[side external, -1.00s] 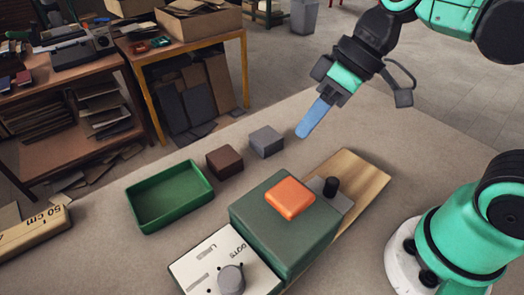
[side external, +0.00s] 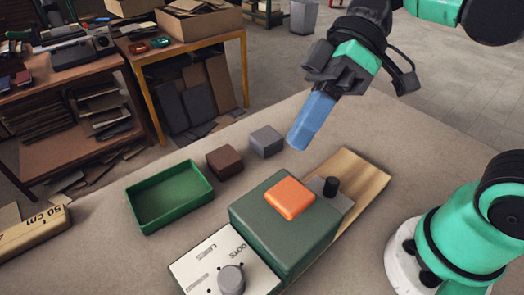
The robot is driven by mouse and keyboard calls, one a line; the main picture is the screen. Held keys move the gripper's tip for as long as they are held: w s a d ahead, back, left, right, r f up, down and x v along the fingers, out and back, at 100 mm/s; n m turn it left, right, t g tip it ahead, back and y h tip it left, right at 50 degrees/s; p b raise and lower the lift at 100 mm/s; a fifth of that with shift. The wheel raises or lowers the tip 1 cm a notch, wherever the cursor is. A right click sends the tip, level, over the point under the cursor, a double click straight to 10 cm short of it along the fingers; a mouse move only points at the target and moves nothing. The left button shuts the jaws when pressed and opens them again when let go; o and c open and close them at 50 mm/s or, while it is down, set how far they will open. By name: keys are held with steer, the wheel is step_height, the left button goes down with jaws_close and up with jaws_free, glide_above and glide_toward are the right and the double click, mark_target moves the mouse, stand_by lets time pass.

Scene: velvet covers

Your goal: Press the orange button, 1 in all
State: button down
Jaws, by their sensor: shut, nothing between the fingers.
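The orange button (side external: 290,198) sits on top of a dark green box (side external: 275,238) in the middle of the table. My gripper (side external: 298,142) has blue fingers, shut with nothing between them. It hangs in the air, above the button in the picture and apart from it. The fingers point down and slightly left. How high they are over the button is hard to tell from this one view.
A green tray (side external: 133,208), a brown block (side external: 224,161) and a grey block (side external: 266,141) lie left of the box. A white panel with a grey knob (side external: 231,280) adjoins its front. A wooden board with a black knob (side external: 330,187) lies behind it.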

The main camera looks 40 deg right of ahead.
mark_target(287, 198)
steer(key=shift+f, duration=3.35)
steer(key=shift+f, duration=0.45)
steer(key=shift+f, duration=0.8)
steer(key=shift+r, duration=1.25)
steer(key=shift+r, duration=2.5)
steer(key=shift+f, duration=0.1)
